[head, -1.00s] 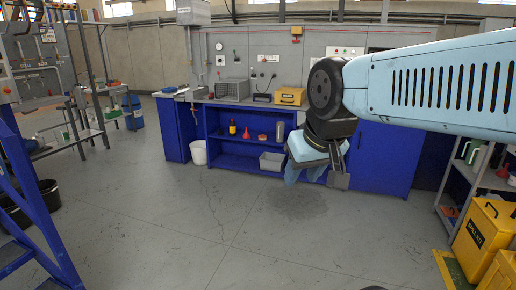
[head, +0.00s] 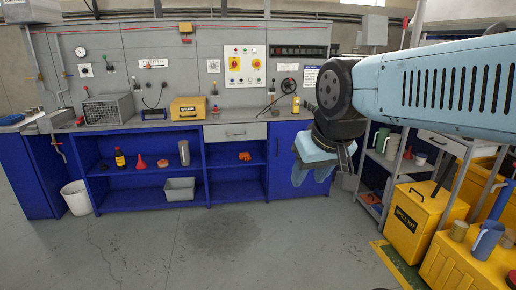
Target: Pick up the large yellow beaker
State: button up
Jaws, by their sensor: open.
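I cannot clearly make out a large yellow beaker in the head view. The closest matches are a dull yellow-tan cup (head: 459,231) and a similar one (head: 506,239) at the lower right, on top of a yellow container (head: 452,272). A blue-grey jug (head: 487,240) stands between them. My gripper (head: 346,178) hangs at the end of the pale blue arm, right of centre, in front of the blue cabinet. It is open, with nothing seen between its fingers, and is well apart from the cups.
A blue workbench (head: 235,165) with shelves spans the back, bearing a yellow case (head: 188,109). A grey shelf rack (head: 378,160) with green jugs (head: 381,139) stands right, behind a yellow spill kit bin (head: 416,212). A white bucket (head: 76,198) is left. The middle floor is clear.

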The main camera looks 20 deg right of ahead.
aim_at(457, 233)
jog(key=z, duration=0.45)
jog(key=i, duration=0.85)
jog(key=z, duration=0.8)
jog(key=i, duration=0.6)
jog(key=z, duration=0.2)
jog(key=k, duration=0.95)
jog(key=z, duration=0.2)
jog(key=i, duration=1.2)
jog(key=u, duration=0.05)
